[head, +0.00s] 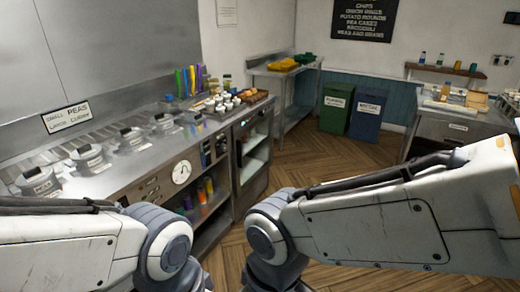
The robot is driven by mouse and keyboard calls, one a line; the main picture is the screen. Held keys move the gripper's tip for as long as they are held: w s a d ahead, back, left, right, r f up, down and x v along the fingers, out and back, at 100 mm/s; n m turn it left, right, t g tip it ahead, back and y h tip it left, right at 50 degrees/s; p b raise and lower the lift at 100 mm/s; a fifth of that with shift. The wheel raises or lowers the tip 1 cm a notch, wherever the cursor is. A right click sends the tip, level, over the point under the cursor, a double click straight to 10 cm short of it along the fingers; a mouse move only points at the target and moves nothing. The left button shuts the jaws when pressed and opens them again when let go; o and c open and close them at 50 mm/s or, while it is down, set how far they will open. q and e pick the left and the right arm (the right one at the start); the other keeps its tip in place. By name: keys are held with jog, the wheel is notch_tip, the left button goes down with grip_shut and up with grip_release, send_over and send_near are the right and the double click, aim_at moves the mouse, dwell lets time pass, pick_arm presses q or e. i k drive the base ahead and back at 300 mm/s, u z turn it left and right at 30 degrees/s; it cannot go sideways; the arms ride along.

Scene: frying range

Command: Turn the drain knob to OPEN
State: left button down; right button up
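A steel frying range (115,180) runs along the left side. Its front has a white round dial (181,172) and, to the right of it, a narrow panel (206,153) with small dark controls. I cannot tell which part, if any, is the drain knob, and no OPEN marking is legible. My two white arms cross the lower part of the head view, the left one in front of the range's lower left. Both grippers are out of view, so their state and distance to the range do not show.
Lidded pans line the range top, with cups and a tray (255,96) at its right end. An open oven-like unit (252,150) stands beside open shelves. Green (336,108) and blue bins (367,115) stand at the back. A steel table (460,122) is at right. Wooden floor between is clear.

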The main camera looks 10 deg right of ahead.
aim_at(223, 148)
jog(key=z, duration=0.65)
jog(key=i, duration=2.15)
jog(key=u, duration=0.55)
